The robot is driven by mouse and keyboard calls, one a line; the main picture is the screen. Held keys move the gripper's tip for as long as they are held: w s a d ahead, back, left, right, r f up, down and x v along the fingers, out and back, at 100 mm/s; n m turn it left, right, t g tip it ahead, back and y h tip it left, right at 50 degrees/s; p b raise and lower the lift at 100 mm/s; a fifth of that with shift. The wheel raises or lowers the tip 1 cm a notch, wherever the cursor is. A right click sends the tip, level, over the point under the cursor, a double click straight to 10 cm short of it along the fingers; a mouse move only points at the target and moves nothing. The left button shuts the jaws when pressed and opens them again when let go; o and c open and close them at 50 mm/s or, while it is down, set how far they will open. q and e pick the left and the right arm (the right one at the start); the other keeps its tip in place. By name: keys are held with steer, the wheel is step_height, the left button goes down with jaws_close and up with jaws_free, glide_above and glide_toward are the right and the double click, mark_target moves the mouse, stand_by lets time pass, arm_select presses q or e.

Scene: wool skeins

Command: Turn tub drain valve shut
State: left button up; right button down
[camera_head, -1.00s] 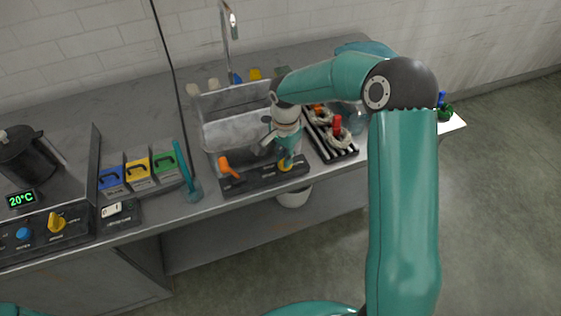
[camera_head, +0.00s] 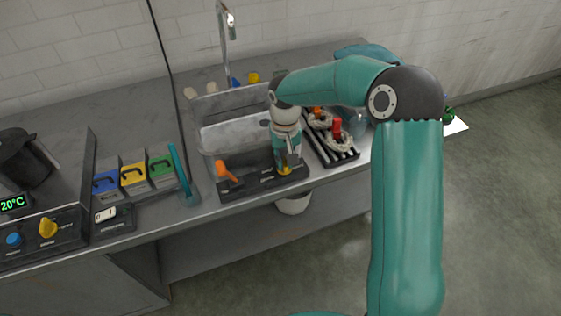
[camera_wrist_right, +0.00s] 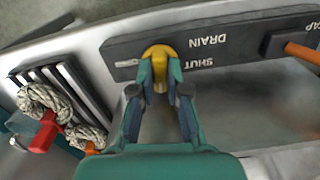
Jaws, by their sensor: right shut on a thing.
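The drain valve is a yellow knob (camera_head: 284,170) on the dark panel (camera_head: 260,181) along the sink's front edge. My right gripper (camera_head: 287,160) points down onto it from above. In the right wrist view the fingers (camera_wrist_right: 160,78) are closed on the two sides of the knob's handle, and its rounded yellow top (camera_wrist_right: 158,51) shows between them. The panel (camera_wrist_right: 225,38) carries upside-down lettering that reads DRAIN and SHUT. The fingers partly hide the handle. My left gripper is out of view.
An orange tap lever (camera_head: 226,171) stands on the same panel, left of the valve. The sink (camera_head: 235,133) lies behind. A teal-handled tool (camera_head: 181,168) stands left.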

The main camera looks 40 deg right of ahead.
steer(key=shift+w+d+r+n, duration=0.15)
steer(key=shift+w+n, duration=0.1)
steer(key=shift+n, duration=0.65)
steer(key=c, duration=1.5)
jaws_free()
steer(key=shift+o, duration=0.3)
steer(key=shift+w, duration=0.1)
step_height(320, 180, up, 12)
steer(key=shift+f, duration=0.2)
